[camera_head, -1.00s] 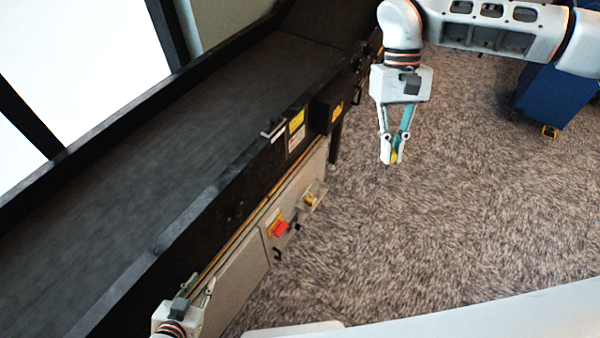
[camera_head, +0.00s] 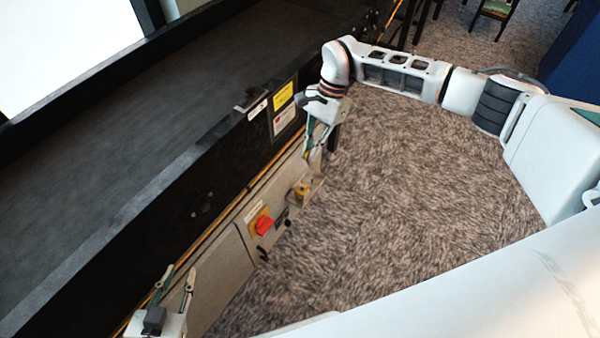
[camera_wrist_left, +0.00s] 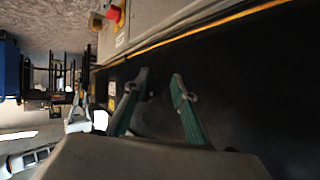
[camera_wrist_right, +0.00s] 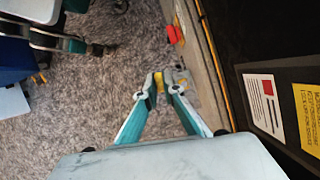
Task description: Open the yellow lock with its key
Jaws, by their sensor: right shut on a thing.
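The yellow lock (camera_head: 301,190) sits on a small bracket at the side panel of the conveyor, right of the red rotary switch (camera_head: 263,224). My right gripper (camera_head: 309,157) is shut on a small yellow piece, apparently the key (camera_wrist_right: 158,80), just above and behind the lock in the head view. In the right wrist view the yellow piece shows between the fingertips (camera_wrist_right: 165,89), with the grey bracket beyond; whether key and lock touch cannot be told. My left gripper (camera_head: 178,270) is open and empty beside the conveyor, also in the left wrist view (camera_wrist_left: 160,77).
The black conveyor (camera_head: 130,190) runs along the left, with yellow and white labels (camera_head: 284,107) on its side. The carpet (camera_head: 400,220) right of the panel is clear. Chairs (camera_head: 497,12) and a blue object (camera_head: 580,60) stand far off.

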